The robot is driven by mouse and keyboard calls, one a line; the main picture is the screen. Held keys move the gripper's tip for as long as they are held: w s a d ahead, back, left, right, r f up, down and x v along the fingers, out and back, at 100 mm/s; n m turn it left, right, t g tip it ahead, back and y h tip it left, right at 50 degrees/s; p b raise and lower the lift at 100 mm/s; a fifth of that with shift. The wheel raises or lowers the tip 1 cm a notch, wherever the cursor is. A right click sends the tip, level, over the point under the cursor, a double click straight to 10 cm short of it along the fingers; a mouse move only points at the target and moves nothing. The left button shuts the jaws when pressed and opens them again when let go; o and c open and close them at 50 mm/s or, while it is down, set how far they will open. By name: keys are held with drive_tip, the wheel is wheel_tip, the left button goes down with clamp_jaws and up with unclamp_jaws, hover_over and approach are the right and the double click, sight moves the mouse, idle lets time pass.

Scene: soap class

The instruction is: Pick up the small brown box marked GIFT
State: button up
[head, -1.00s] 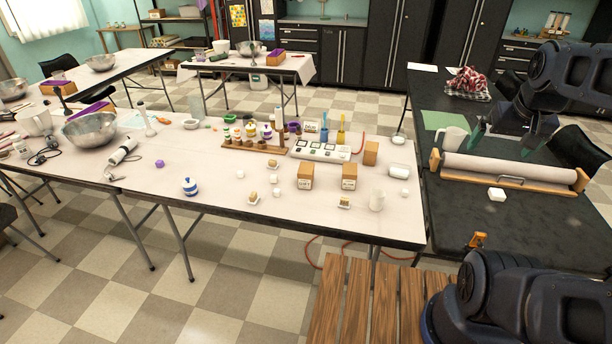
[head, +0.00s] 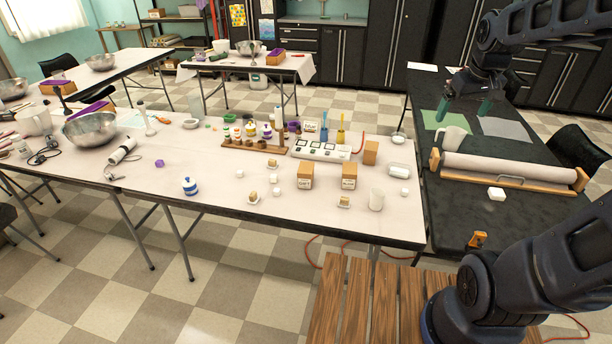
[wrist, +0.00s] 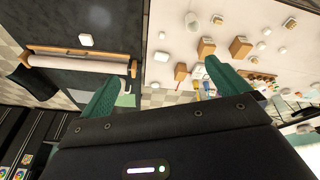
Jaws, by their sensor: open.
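Two small brown boxes with dark lettering stand side by side on the white table (head: 240,200), a left one (head: 305,178) and a right one (head: 349,177). The lettering is too small to tell surely which is marked GIFT. A third brown box (head: 371,153) stands behind them, with no marking visible. Brown boxes also show in the wrist view, one near the right fingertip (wrist: 206,48) and one further right (wrist: 240,47). My gripper (head: 463,106) is open and empty above the dark table, to the right of and apart from the boxes. Its green fingers are spread in the wrist view (wrist: 160,82).
A white pitcher (head: 453,139) and a paper roll on a wooden holder (head: 508,169) are on the dark table. The white table's front edge is mostly clear.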

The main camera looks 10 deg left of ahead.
drive_tip(key=w+a+f+n+g, duration=0.1)
drive_tip(key=w+a+f+n, duration=0.35)
drive_tip(key=w+a, duration=0.5)
drive_tip(key=w+a+f+n+g, duration=0.1)
drive_tip(key=w+a+f+n, duration=0.2)
drive_tip(key=w+a+f, duration=0.5)
drive_tip(key=n+g, duration=0.2)
drive_tip(key=n, duration=0.5)
approach(306, 177)
drive_tip(key=w, duration=0.1)
drive_tip(key=w+f, duration=0.2)
drive_tip(key=w, duration=0.1)
drive_tip(key=shift+a+f, duration=0.2)
drive_tip(key=shift+a, duration=0.15)
drive_tip(key=shift+s+a+f, duration=0.1)
drive_tip(key=shift+a+f, duration=0.15)
drive_tip(key=shift+f, duration=0.25)
drive_tip(key=shift+a+f, duration=0.1)
drive_tip(key=shift+f, duration=5.1)
drive_tip(key=c, duration=1)
